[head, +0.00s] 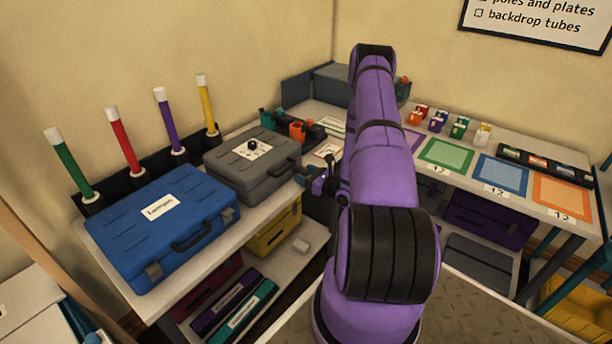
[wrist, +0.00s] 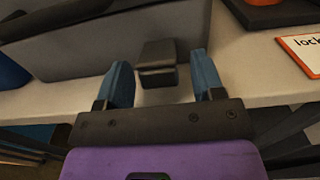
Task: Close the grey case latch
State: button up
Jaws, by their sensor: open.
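The grey case (head: 246,171) lies on the left shelf top with its lid down. A card with a black knob sits on it. In the wrist view the case front (wrist: 75,57) fills the top of the picture. Its dark grey latch (wrist: 158,50) sticks out from the front, over the shelf edge. I cannot tell for sure whether it is fastened. My gripper (head: 312,180) is at the right front corner of the case. In the wrist view my gripper (wrist: 161,72) is open, its two blue fingers on either side of the latch with nothing held.
A blue case (head: 130,235) lies left of the grey case, with coloured tubes standing behind. A white card (wrist: 304,52) and a dark object (wrist: 270,12) are to the right in the wrist view. The shelf edge (wrist: 260,90) runs below the latch.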

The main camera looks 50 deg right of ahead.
aim_at(299, 168)
jog(key=c, duration=0.9)
jog(key=shift+c, duration=0.2)
jog(key=r+g, duration=0.1)
jog(key=g, duration=0.1)
jog(key=r+g, duration=0.1)
jog(key=shift+w+g, duration=0.1)
jog(key=shift+g, duration=0.3)
jog(key=shift+w+r+g, duration=0.15)
jog(key=shift+r+g, duration=0.15)
jog(key=shift+g, duration=0.6)
jog(key=shift+w+r+g, duration=0.1)
jog(key=shift+r+g, duration=0.15)
jog(key=shift+g, duration=0.65)
jog(key=o, duration=0.9)
jog(key=shift+o, duration=0.2)
